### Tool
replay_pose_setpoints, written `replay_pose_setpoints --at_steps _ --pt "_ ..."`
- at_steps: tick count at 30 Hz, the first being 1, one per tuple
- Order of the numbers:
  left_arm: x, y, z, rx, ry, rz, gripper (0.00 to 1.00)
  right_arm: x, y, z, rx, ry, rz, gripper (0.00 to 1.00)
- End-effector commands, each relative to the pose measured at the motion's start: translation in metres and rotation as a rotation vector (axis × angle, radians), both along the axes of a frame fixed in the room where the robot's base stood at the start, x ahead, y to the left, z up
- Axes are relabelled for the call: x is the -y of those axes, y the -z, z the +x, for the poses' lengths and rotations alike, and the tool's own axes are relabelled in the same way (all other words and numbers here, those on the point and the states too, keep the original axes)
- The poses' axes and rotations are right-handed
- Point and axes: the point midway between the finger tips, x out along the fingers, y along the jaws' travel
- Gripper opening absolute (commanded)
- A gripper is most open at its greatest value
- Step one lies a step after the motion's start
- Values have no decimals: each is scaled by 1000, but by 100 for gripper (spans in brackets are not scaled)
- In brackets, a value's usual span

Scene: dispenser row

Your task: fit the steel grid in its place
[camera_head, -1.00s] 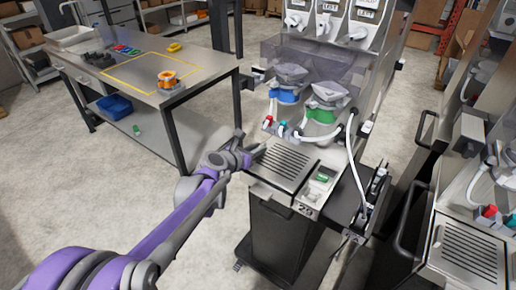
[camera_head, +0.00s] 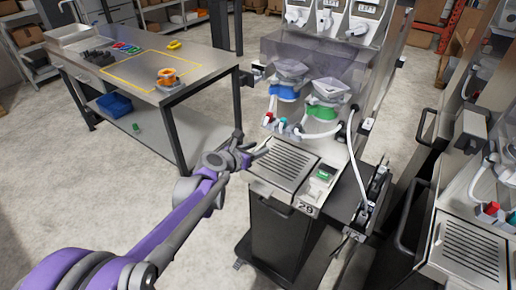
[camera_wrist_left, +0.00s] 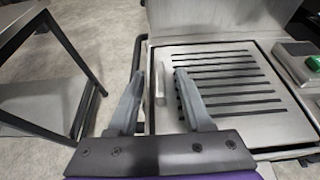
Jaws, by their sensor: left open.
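The slotted steel grid (camera_head: 287,164) lies flat on the front ledge of the near dispenser (camera_head: 305,120). In the left wrist view the grid (camera_wrist_left: 228,82) fills the metal tray area (camera_wrist_left: 290,128), with its dark slots running left to right. I cannot tell whether it is fully seated. A small pale upright tab (camera_wrist_left: 160,84) stands at its left edge. My left gripper (camera_head: 252,147) is at the left side of the grid. In the left wrist view its fingers (camera_wrist_left: 157,78) are apart, with the tab showing between them; I cannot tell whether they touch it. My right gripper is not in view.
A green-topped block (camera_head: 322,175) sits right of the grid. White hoses (camera_head: 345,140) hang nearby. A steel workbench (camera_head: 140,75) with an orange item (camera_head: 167,77) stands at left. A second dispenser (camera_head: 470,235) is at right. Bare floor lies between.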

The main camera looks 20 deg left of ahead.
Motion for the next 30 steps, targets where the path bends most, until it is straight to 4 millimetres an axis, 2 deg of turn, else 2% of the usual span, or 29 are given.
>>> replay_pose_setpoints --at_steps 13,18,24,27,30 --pt "-26 -32 -72 0 -2 0 50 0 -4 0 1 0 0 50" --pt "-32 -38 -86 0 -1 -1 50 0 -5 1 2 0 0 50" --pt "-31 -39 -91 1 8 11 50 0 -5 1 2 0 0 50" --pt "-22 -39 -102 8 68 116 50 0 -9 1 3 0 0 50" --pt "-2 -35 -129 29 224 363 50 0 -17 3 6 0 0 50"
